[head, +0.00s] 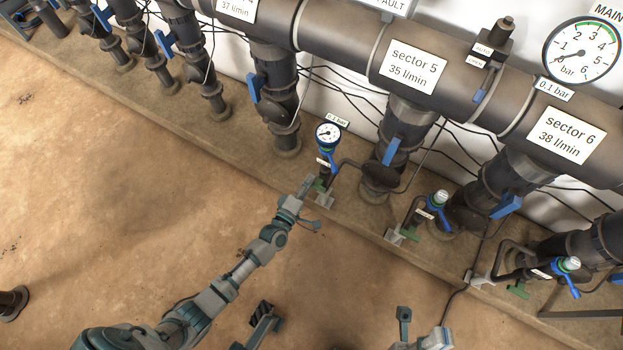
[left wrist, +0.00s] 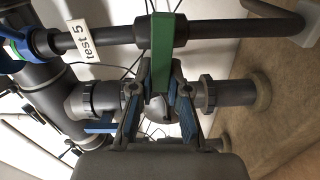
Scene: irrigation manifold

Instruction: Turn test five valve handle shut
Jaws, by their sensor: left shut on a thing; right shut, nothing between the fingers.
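The green test five valve handle (head: 320,185) is on the thin dark branch pipe below the small gauge. In the left wrist view the green handle (left wrist: 162,55) lies crosswise over the dark pipe, beside the white "test 5" tag (left wrist: 85,42). My left gripper (head: 312,186) reaches it from below. In the left wrist view the blue-padded fingers of my left gripper (left wrist: 160,88) are shut on the handle's near end. My right gripper (head: 404,314) shows small at the bottom edge, shut and empty, away from the pipes.
The small gauge (head: 328,135) with a 0.1 bar label stands just above the handle. The sector 5 pipe has a blue lever (head: 391,151). Another green test handle (head: 410,234) is to the right. The brown floor (head: 130,200) is mostly clear.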

